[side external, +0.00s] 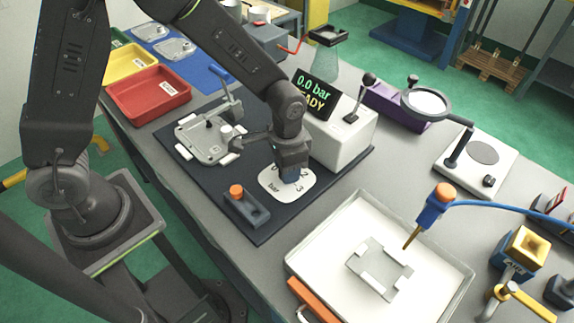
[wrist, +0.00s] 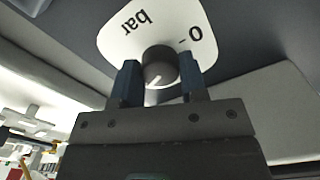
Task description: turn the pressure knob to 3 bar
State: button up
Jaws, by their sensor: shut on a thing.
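The pressure knob (wrist: 158,68) is a dark round knob with a light pointer line, on a white dial plate (wrist: 120,40) marked "bar" and "0" in the wrist view. The display (side external: 315,88) reads "0.0 bar" and "READY".
A clamped casting (side external: 205,140) sits left of my gripper on the dark plate. A block with an orange button (side external: 237,191) stands in front of the dial. The white display box (side external: 343,140) with a lever is close behind. A white tray (side external: 345,220) lies to the right.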

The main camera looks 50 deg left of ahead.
jog(key=shift+m, duration=2.1)
jog(key=o, duration=0.9)
jog(key=shift+o, duration=0.2)
notch_tip(320, 180, up, 14)
